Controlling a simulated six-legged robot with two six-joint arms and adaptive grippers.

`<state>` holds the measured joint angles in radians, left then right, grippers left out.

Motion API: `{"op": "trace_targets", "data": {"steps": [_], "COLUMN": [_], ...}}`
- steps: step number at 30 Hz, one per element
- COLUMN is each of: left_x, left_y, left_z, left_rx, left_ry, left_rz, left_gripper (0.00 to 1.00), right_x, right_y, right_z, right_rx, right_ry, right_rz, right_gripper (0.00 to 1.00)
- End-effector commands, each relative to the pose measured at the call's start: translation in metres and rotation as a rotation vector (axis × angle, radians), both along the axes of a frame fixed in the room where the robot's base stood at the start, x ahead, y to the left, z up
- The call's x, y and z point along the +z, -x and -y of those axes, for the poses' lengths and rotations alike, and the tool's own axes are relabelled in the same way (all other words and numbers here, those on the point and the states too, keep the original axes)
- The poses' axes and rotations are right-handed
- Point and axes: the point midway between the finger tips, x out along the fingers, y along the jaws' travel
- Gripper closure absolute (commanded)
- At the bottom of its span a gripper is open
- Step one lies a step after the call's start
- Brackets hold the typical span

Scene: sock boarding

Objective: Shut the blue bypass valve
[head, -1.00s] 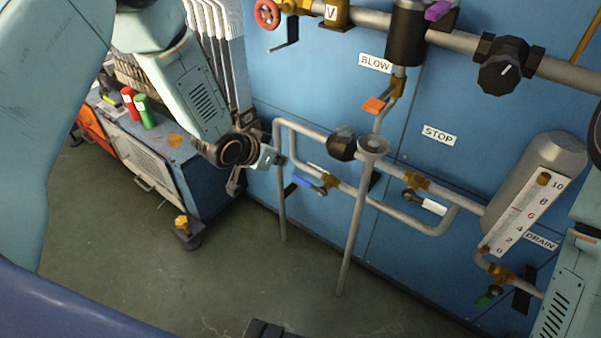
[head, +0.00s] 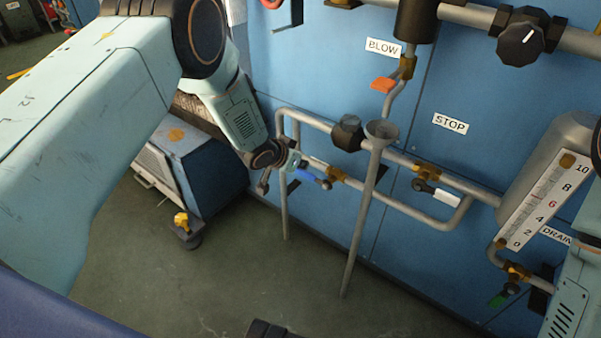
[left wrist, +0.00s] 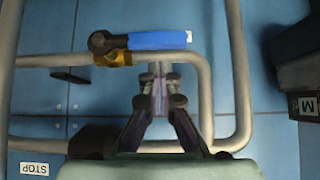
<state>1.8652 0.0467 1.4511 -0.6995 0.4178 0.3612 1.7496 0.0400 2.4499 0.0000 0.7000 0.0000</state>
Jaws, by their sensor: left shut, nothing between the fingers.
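The bypass valve has a blue lever handle (head: 312,177) and a brass body (head: 337,174) on the lower pipe loop. In the left wrist view the blue handle (left wrist: 160,40) lies along the pipe, with the brass body (left wrist: 115,58) at its left end. My left gripper (head: 293,163) is beside the handle's free end in the head view. In the left wrist view my left gripper (left wrist: 160,85) is shut and empty, its fingertips just below the handle and overlapping the pipe. Whether it touches either is unclear. My right gripper is not in view.
A white-handled valve (head: 437,190) is on the same loop, right of the blue one. A grey funnel pipe (head: 368,200) stands in front of the loop. An orange-handled valve (head: 385,85) is above. A cabinet (head: 190,165) stands left.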

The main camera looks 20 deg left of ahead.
Motion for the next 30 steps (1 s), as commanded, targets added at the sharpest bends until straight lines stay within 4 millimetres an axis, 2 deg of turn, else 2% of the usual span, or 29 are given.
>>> {"op": "trace_targets", "data": {"steps": [1, 6, 20, 30], "left_x": [-0.007, -0.015, -0.015, -0.017], "left_y": [-0.001, 0.0, 0.0, 0.01], "left_z": [0.0, 0.0, 0.0, -0.002], "left_rx": [0.0, -0.001, 0.0, 0.001], "left_ry": [0.001, 0.0, 0.002, 0.036], "left_rz": [0.002, 0.002, 0.001, -0.011], "left_gripper": [1.0, 1.0, 1.0, 1.0], "right_x": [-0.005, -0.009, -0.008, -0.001], "right_y": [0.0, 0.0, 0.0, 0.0], "right_z": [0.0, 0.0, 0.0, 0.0], "right_rx": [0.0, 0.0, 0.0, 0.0], "right_ry": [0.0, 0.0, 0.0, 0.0], "right_rz": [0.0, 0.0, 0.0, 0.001], "right_gripper": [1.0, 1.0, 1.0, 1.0]}}
